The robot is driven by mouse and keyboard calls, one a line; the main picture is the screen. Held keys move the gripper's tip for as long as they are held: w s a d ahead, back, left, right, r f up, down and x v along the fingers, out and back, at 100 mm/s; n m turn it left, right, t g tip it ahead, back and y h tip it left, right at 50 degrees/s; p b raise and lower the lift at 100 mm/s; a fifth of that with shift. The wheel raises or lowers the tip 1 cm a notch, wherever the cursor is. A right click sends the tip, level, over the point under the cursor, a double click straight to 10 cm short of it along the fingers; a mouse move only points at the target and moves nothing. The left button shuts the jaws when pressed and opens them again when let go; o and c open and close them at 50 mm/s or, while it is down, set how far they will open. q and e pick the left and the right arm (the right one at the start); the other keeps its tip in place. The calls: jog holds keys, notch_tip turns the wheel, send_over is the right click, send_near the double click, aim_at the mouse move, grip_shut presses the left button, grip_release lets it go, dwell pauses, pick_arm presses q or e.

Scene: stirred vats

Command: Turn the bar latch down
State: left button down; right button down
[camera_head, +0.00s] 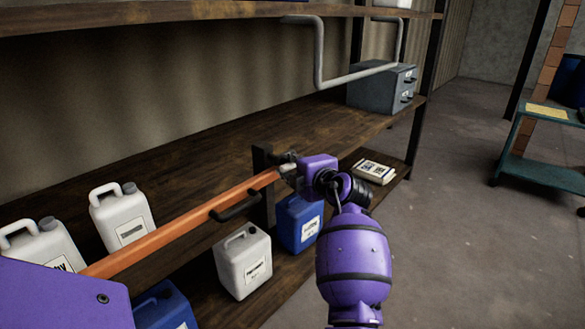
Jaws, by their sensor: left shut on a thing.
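The bar latch is a long orange bar (170,230) with a black handle (236,208) on its side. It runs across the front of the shelf from lower left to the middle of the head view, and its left end is hidden behind a purple part of mine. Its far end is by a dark upright bracket (263,190) at the shelf edge. My left gripper (285,170) is shut on the bar's far end, beside the bracket; its fingertips are small and partly hidden. My right gripper is not in view.
White jugs (122,218) and blue jugs (299,224) stand on the shelves around the bar. A grey drawer box (375,92) and a bent grey pipe (318,60) are at the back. A book (374,171) lies on the lower shelf. Floor (470,220) is clear at right, before a green table (540,172).

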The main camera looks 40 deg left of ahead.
pick_arm(q)
jog(key=shift+f+m+g+b, duration=0.35)
jog(key=shift+m+g+b, duration=0.05)
jog(key=shift+m, duration=0.2)
jog(key=m+g, duration=0.1)
jog(key=m, duration=0.1)
jog(key=shift+r+m+g+h, duration=0.25)
jog(key=shift+m+g+h, duration=0.05)
jog(key=shift+g, duration=0.1)
jog(key=shift+m+g+p, duration=0.4)
jog(key=shift+m+g, duration=0.2)
jog(key=shift+m, duration=0.3)
jog(key=m+g, duration=0.2)
jog(key=shift+w+m+g, duration=0.1)
jog(key=shift+m+g, duration=0.2)
jog(key=shift+m, duration=0.1)
jog(key=shift+f+m+g, duration=0.15)
jog(key=shift+m+g, duration=0.85)
jog(key=shift+m, duration=0.3)
jog(key=c, duration=1.9)
grip_release()
jog(key=shift+o, duration=1.3)
jog(key=shift+r, duration=0.2)
